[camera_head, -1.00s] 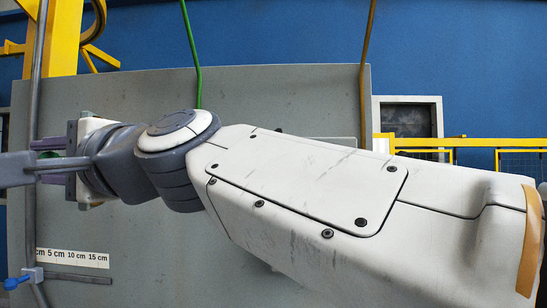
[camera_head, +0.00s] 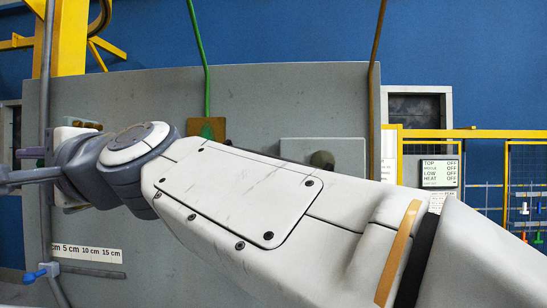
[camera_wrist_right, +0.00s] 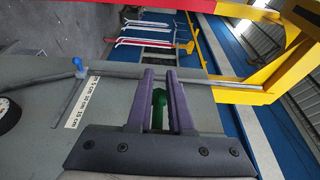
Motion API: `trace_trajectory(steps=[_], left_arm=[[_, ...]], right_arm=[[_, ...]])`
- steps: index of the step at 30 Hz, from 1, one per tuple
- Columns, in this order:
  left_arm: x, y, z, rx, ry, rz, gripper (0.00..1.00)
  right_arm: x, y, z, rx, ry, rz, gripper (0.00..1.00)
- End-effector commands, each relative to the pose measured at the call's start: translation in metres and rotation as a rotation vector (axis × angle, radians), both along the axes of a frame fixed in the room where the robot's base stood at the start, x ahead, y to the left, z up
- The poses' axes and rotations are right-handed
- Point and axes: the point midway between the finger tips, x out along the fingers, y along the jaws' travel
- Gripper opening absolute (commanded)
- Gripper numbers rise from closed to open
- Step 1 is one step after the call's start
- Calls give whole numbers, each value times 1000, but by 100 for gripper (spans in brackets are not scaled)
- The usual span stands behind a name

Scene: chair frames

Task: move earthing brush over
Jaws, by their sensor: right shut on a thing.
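My right gripper (camera_head: 22,176) is at the left edge of the head view, in front of the grey panel and a vertical grey pole (camera_head: 45,110). The edge cuts off its tips. In the right wrist view my right gripper (camera_wrist_right: 160,74) has two purple fingers close together, with a green piece (camera_wrist_right: 158,108) between them. This seems to be part of the earthing brush; the rest of it is hidden or cannot be made out. The same pole (camera_wrist_right: 125,74) crosses beyond the fingers; I cannot tell whether anything touches it. My left gripper is not in view.
A grey panel (camera_head: 280,95) stands behind my arm. It carries a scale strip (camera_head: 88,252), a wooden plate (camera_head: 207,128) and a grey box (camera_head: 335,152). A blue clamp knob (camera_head: 35,274) is on the pole. Yellow railing (camera_head: 480,133) stands at right.

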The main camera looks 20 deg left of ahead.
Motion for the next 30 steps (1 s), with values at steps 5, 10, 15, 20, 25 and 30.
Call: trace_trajectory(steps=[5, 10, 15, 20, 25, 30], left_arm=[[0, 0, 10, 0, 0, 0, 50], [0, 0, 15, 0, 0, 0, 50], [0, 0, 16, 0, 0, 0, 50], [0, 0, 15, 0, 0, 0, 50], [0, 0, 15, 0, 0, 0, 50], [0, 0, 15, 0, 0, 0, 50]], right_arm=[[12, 12, 3, 5, -4, -24, 0], [13, 22, 3, 6, -5, -25, 0], [13, 26, 1, 7, -6, -25, 0], [13, 26, 1, 7, -7, -26, 0], [13, 26, 1, 7, -7, -25, 32], [13, 26, 1, 6, -6, -25, 32]])
